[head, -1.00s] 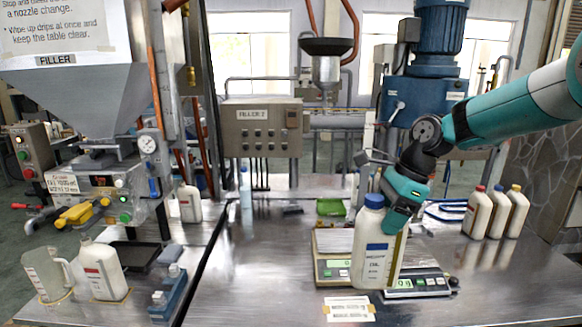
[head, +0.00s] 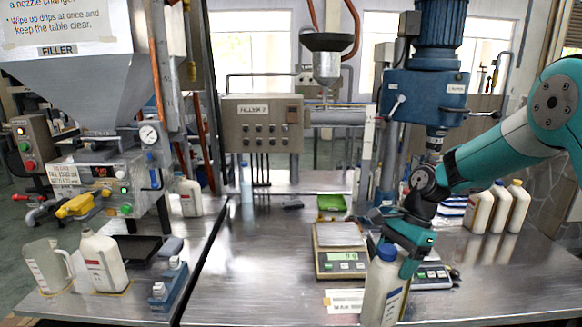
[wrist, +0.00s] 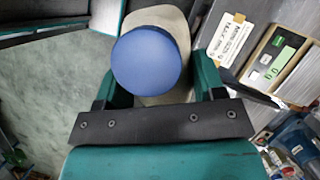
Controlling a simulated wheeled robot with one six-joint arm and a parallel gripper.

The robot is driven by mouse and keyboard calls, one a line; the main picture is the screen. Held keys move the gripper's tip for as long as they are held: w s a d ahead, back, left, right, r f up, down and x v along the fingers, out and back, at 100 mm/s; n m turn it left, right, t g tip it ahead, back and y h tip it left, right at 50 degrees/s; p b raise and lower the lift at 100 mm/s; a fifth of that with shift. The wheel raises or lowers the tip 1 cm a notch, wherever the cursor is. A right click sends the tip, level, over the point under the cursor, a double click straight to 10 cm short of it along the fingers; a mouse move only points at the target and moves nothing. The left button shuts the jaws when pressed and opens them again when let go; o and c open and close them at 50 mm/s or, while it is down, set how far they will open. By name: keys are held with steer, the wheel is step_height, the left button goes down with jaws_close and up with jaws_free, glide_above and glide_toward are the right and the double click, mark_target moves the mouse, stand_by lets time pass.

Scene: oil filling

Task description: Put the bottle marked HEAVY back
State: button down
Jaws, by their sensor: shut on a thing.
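My gripper (head: 400,262) is shut on a white bottle (head: 378,303) with a blue cap, gripped near its top. The bottle is upright or nearly so, low at the front of the table, and its bottom is cut off by the picture edge. Its label is too blurred to read now. In the wrist view the blue cap (wrist: 146,60) shows between the fingers of my gripper (wrist: 158,92). Several similar white bottles (head: 498,208) stand in a row at the right back, with coloured caps; no HEAVY marking is readable on them.
Two scales stand mid-table: the left one (head: 340,238) is bare, and the right one (head: 432,274) is partly behind my arm. A paper label (head: 343,300) lies in front. A jug (head: 46,268) and a handled bottle (head: 102,262) stand at the left.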

steer(key=s+d+f+n+h+b, duration=0.1)
steer(key=s+d+f+n, duration=0.1)
steer(key=f, duration=0.5)
steer(key=s+d+f+n+g+h+b, duration=0.1)
steer(key=s+d+f+n+b, duration=0.1)
steer(key=s+f+n, duration=0.3)
steer(key=s+d+f+n+g+h+b, duration=0.1)
steer(key=s+d+f+n+h, duration=0.1)
steer(key=f, duration=0.7)
steer(key=s+d+n, duration=0.1)
steer(key=s+n, duration=0.1)
steer(key=n, duration=0.1)
steer(key=shift+d+n+b, duration=0.15)
steer(key=shift+n+b, duration=0.15)
